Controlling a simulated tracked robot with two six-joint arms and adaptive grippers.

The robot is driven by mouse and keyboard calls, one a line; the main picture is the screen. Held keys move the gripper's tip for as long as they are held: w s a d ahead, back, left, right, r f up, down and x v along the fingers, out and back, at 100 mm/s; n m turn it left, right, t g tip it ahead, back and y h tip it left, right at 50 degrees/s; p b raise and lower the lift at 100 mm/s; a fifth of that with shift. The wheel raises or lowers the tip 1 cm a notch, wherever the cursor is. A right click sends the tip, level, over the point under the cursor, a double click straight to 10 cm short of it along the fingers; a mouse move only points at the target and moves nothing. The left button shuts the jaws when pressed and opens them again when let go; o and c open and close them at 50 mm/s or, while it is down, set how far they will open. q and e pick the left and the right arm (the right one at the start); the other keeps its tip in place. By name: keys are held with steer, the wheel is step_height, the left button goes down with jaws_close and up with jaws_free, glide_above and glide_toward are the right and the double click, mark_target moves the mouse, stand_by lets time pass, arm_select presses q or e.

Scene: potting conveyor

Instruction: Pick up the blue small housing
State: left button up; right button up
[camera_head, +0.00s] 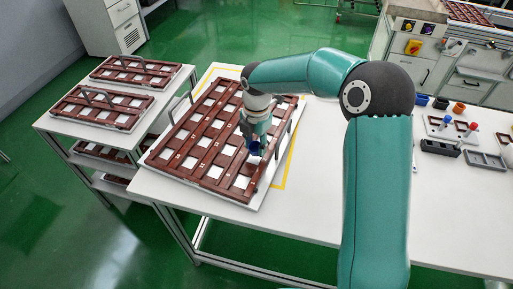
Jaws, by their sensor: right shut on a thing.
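My right gripper (256,150) is over the right part of a brown slotted tray (190,137) on the white table. It is shut on the blue small housing (254,148), of which only a small blue part shows between the fingers. The housing is at or just above the tray; I cannot tell whether it touches. My right arm reaches in from the right side and hides part of the table. My left gripper is not in view.
A white rack (45,124) with more brown trays stands at the left. On the right of the table (450,205) are a dark block (440,148), a grey tray (484,159), small cups and coloured-handled tools. The table front is clear.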

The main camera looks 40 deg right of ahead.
step_height(320, 180, up, 18)
steer(key=a+m+y, duration=0.1)
steer(key=a+m, duration=0.1)
steer(key=m, duration=0.7)
steer(key=shift+w+f+m+t, duration=0.2)
steer(key=shift+w+m+t, duration=0.1)
steer(key=shift+w+m, duration=0.1)
steer(key=m, duration=0.3)
steer(key=shift+s+d+t+y+b, duration=0.1)
steer(key=shift+s+t+y+b, duration=0.05)
steer(key=shift+t+y+b, duration=0.2)
steer(key=shift+m+t+y, duration=0.25)
steer(key=shift+m, duration=0.25)
steer(key=f, duration=0.5)
steer(key=d+f+b, duration=0.1)
steer(key=f, duration=0.4)
steer(key=s+f+b, duration=0.1)
steer(key=f, duration=0.4)
steer(key=shift+d+f, duration=0.15)
steer(key=shift+d, duration=0.15)
steer(key=shift+f, duration=2.4)
